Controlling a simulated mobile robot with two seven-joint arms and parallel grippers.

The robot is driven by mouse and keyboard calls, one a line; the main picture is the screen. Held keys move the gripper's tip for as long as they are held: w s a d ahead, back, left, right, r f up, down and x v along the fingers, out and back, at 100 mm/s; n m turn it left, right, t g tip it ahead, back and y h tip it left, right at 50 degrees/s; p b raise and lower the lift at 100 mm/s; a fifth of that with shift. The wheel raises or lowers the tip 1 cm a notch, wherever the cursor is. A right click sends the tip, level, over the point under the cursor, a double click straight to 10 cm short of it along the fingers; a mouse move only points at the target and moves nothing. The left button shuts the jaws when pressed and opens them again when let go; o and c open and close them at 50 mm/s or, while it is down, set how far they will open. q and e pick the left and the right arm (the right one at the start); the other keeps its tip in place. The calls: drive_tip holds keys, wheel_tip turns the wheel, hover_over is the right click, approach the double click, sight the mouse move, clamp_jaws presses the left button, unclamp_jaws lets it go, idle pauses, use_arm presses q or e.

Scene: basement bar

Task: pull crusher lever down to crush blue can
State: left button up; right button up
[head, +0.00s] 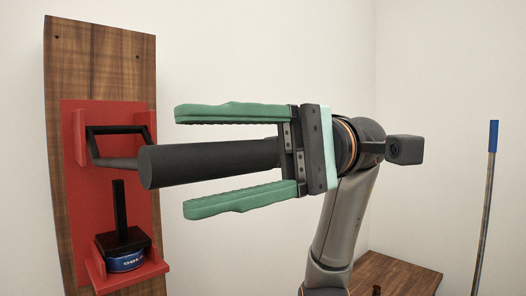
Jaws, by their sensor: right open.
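The crusher is a red bracket (80,215) fixed to an upright wooden board at the left. Its black lever (205,162) has a thick round grip that sticks out to the right, roughly level, from a black frame. The blue can (127,262) stands upright in the lower red holder, under a black press block (120,244). My right gripper (184,162) is open, with one green finger above the lever grip and one below it, and gaps show on both sides. The lever's far right end is hidden at the gripper's palm. My left gripper is not in view.
The wooden board (100,60) stands against a pale wall (240,50). A wooden surface (405,275) is low at the right, with a small dark red thing (376,291) at its front. A thin blue-tipped stick (486,200) stands at the far right.

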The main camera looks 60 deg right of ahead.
drive_tip(key=v, duration=1.1)
drive_tip(key=shift+d+p, duration=0.2)
drive_tip(key=shift+p, duration=0.1)
